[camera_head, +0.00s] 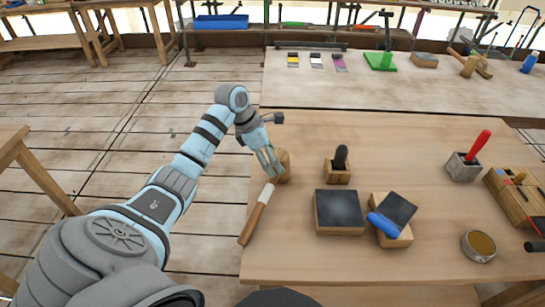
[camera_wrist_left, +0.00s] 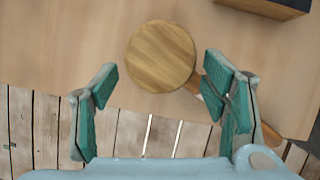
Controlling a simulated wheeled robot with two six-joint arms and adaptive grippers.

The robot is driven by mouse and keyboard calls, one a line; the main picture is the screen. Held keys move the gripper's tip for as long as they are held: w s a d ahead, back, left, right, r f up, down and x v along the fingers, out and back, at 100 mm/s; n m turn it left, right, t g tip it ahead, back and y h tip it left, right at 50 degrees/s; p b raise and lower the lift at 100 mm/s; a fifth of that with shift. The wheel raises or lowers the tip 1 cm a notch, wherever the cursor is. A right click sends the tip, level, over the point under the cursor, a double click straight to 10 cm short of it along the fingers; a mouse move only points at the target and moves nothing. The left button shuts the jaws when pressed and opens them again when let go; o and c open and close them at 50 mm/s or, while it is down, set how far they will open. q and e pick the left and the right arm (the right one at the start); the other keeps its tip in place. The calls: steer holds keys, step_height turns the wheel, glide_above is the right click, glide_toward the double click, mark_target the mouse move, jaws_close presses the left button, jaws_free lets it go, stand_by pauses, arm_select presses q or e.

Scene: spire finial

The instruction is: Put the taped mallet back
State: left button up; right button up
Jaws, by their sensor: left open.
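A round wooden piece (camera_head: 284,166) stands on the near table in the head view. It shows as a round wooden top (camera_wrist_left: 160,56) in the left wrist view; I cannot tell whether it is the taped mallet, and no tape shows on it. My left gripper (camera_head: 274,164) is open with its fingers close beside this piece. In the left wrist view, the round top lies ahead of and between the spread fingers (camera_wrist_left: 158,95), and nothing is held. A wooden mallet (camera_head: 474,66) lies on the far bench at the right. My right gripper is not in view.
A wood-handled tool (camera_head: 256,215) lies close in front of the round piece. A block with a black handle (camera_head: 339,170), dark-topped blocks (camera_head: 338,211) and a blue-handled tool (camera_head: 383,224) stand to the right. A round tin (camera_head: 479,245) sits near the right. Clear tabletop lies at the front.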

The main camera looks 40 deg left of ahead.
arm_select(q)
steer(key=shift+w, duration=0.2)
steer(key=r, duration=0.2)
steer(key=a+r, duration=0.1)
steer(key=shift+s+r, duration=0.1)
steer(key=shift+r, duration=0.25)
steer(key=v, duration=0.7)
steer(key=shift+s+r+p, duration=0.3)
steer(key=shift+p, duration=0.05)
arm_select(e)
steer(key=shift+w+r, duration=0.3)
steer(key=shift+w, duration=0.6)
